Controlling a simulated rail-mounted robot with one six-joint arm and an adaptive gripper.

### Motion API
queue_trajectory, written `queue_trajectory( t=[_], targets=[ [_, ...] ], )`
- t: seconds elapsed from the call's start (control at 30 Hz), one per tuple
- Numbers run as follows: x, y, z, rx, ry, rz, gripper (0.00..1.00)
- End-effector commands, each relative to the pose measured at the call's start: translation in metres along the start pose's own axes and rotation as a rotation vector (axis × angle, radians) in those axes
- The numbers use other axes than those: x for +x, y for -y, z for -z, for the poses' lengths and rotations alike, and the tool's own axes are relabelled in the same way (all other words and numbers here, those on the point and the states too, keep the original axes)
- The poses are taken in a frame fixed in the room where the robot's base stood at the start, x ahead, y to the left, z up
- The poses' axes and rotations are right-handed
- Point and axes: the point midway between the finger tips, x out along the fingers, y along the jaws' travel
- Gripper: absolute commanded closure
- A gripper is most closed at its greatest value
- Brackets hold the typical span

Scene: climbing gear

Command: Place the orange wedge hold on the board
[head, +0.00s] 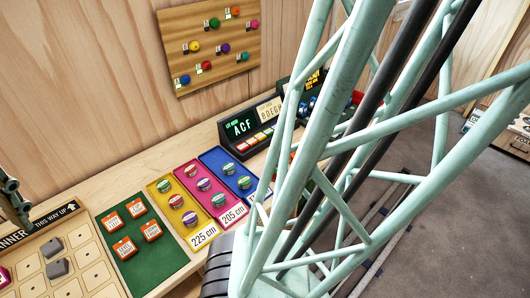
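A planner board (100,284) with pale square cells lies at the lower left, marked "THIS WAY UP" and cut off by the picture edge. Grey pieces (57,268) sit on it, and a red-pink piece (3,279) shows at the left edge. I cannot make out an orange wedge hold for certain. Several orange labelled blocks (124,248) lie on a green mat (150,270) right of the board; their exact shape is unclear. A dark jointed part at the left edge, above the board, appears to be my gripper (16,210). Its fingertips are not clear.
Yellow, pink (217,210) and blue trays with round striped pieces stand right of the mat, two marked 225 cm and 205 cm. Behind is a console (240,127) reading "ACF". A wooden panel (215,70) with coloured holds hangs on the wall. Pale green bars hide much of the right side.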

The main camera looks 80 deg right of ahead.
Motion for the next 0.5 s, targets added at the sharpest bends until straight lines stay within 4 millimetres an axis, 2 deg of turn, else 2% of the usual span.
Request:
queue_trajectory(
  t=[0.2, 0.5],
  targets=[
    [-0.021, -0.015, -0.026, -0.048, -0.031, 0.001, 0.64],
    [-0.041, -0.032, -0.065, -0.119, -0.064, -0.002, 0.64]
  ],
)
